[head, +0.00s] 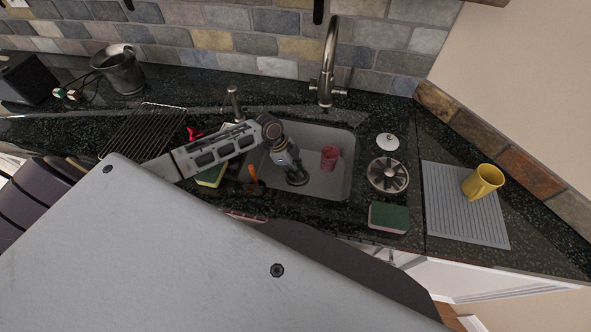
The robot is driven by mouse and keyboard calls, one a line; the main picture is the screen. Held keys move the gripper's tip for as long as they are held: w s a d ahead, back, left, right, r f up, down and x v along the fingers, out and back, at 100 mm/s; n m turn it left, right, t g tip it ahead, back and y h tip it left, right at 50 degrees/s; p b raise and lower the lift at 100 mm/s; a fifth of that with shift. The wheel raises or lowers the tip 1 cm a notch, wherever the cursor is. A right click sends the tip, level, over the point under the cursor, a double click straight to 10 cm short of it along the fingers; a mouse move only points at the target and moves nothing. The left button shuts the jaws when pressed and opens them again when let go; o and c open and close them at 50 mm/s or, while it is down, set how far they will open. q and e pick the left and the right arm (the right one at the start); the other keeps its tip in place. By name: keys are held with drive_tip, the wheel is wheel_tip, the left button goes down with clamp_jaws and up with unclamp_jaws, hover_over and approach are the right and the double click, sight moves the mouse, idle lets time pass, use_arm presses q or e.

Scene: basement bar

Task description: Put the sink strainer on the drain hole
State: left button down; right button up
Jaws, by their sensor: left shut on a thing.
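The sink (335,188) is a grey basin set in the dark counter. My left gripper (294,170) reaches down into it from the upper left. It is shut on a small dark round thing (298,179), which looks like the sink strainer and is mostly covered by the fingers. That thing is low over the basin floor; I cannot tell whether it touches it. The drain hole is not visible, perhaps hidden under the gripper. My right gripper is not in view.
A pink cup (329,158) stands in the sink, close right of the gripper. The tall faucet (328,75) rises behind. Right of the sink are a slotted round metal piece (388,175), a white-topped piece (388,142), a green sponge (389,217) and a yellow mug (483,182) on a ribbed mat (460,218).

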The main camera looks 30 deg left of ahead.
use_arm(q)
drive_tip(key=shift+f, duration=0.2)
drive_tip(key=c, duration=1.4)
unclamp_jaws()
drive_tip(key=shift+o, duration=0.2)
drive_tip(key=shift+r, duration=0.1)
drive_tip(key=v, duration=1.2)
drive_tip(key=shift+a, duration=0.1)
